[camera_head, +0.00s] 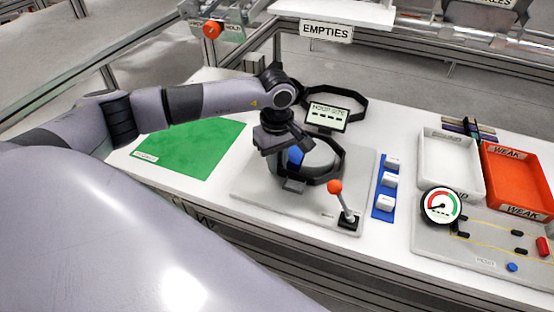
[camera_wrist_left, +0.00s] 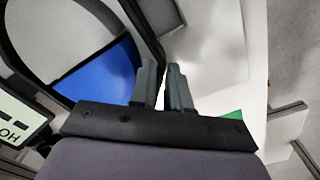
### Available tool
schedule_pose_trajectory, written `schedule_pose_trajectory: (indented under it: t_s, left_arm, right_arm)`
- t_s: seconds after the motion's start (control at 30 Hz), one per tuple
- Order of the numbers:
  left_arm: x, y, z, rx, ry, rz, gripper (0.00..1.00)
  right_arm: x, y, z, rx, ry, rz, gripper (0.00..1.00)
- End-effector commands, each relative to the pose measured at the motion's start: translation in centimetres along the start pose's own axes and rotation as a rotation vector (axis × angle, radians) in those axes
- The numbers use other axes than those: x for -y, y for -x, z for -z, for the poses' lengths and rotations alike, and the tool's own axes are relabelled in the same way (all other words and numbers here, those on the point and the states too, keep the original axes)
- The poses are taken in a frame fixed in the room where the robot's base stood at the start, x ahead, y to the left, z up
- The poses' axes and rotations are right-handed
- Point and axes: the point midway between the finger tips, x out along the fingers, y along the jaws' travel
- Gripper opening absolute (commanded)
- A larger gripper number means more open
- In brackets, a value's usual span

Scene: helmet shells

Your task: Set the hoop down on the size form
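A black hoop (camera_head: 325,176) is around the pale size form (camera_head: 318,157), which has a blue section (camera_head: 296,155). The hoop's band also shows in the left wrist view (camera_wrist_left: 140,28), beside the blue section (camera_wrist_left: 105,76). My left gripper (camera_head: 284,147) is over the left rim of the form. In the wrist view its two fingers (camera_wrist_left: 164,75) are close together, with the hoop's band running in between them. The gripper hides part of the hoop and form. I cannot tell whether the hoop bears on the form. My right gripper is not in view.
A second black hoop (camera_head: 352,103) lies behind the display (camera_head: 327,116). An orange-knobbed lever (camera_head: 341,200) stands at the front right, near white blocks on a blue strip (camera_head: 376,207). A green mat (camera_head: 195,150) is left. A white tray (camera_head: 449,163), orange tray (camera_head: 520,177) and gauge (camera_head: 441,205) are right.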

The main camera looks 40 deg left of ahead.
Motion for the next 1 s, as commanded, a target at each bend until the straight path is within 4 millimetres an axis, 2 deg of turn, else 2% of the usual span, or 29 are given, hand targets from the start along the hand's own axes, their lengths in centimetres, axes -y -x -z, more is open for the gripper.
schedule_pose_trajectory:
  t_s: [0.07,0.57,0.8,1.0]
  left_arm:
    - [0.0,0.0,0.0,0.0,0.0,0.0,0.38]
    - [-0.2,0.5,0.0,-0.001,-0.001,-0.01,0.38]
    - [-0.2,4.3,0.1,-0.003,-0.001,-0.014,0.38]
    - [0.1,6.7,0.0,-0.002,0.001,-0.003,0.38]
  right_arm:
    - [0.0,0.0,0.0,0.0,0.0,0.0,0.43]
    - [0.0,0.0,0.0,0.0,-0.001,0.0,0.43]
    - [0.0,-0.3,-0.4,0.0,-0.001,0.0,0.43]
    - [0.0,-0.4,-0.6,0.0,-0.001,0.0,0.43]
